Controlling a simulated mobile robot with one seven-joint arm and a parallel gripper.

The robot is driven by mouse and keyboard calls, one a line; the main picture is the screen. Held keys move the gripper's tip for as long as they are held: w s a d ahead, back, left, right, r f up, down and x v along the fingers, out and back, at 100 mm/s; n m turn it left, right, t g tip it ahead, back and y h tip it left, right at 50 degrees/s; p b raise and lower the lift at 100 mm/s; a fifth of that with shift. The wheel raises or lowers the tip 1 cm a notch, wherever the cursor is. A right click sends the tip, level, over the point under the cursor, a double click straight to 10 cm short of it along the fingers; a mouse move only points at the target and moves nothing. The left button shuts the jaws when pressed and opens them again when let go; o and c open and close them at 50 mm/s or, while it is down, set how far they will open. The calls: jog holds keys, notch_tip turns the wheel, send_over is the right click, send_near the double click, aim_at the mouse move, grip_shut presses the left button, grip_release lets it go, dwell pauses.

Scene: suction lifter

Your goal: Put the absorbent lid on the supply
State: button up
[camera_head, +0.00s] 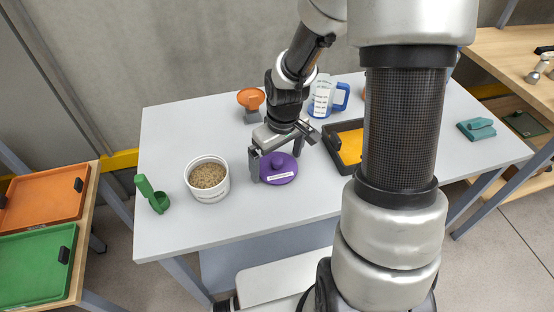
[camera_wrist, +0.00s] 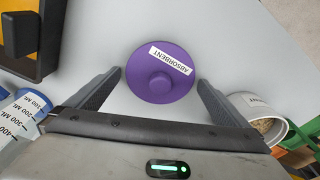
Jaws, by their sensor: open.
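The purple lid (camera_head: 279,169) lies flat on the grey table, with a knob in its middle and a white label. In the wrist view the lid (camera_wrist: 160,62) shows its label reading ABSORBENT. My gripper (camera_head: 279,170) is over the lid with its fingers apart. In the wrist view my gripper (camera_wrist: 159,80) has one finger on each side of the lid, with the knob between them, holding nothing. The supply, a white tub (camera_head: 207,192) of brown granules, stands uncovered left of the lid; its edge shows at the right of the wrist view (camera_wrist: 240,103).
A green scoop (camera_head: 152,195) stands left of the tub. An orange item (camera_head: 250,100) and a blue-handled measuring jug (camera_head: 322,100) stand behind. A black tray (camera_head: 331,137) with an orange inside is right of the lid. The table's front (camera_head: 270,220) is clear.

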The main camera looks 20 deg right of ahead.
aim_at(280, 163)
notch_tip(280, 163, up, 12)
jog(key=s+p, duration=0.1)
jog(key=p, duration=0.1)
jog(key=shift+s+d, duration=0.2)
jog(key=shift+d, duration=0.1)
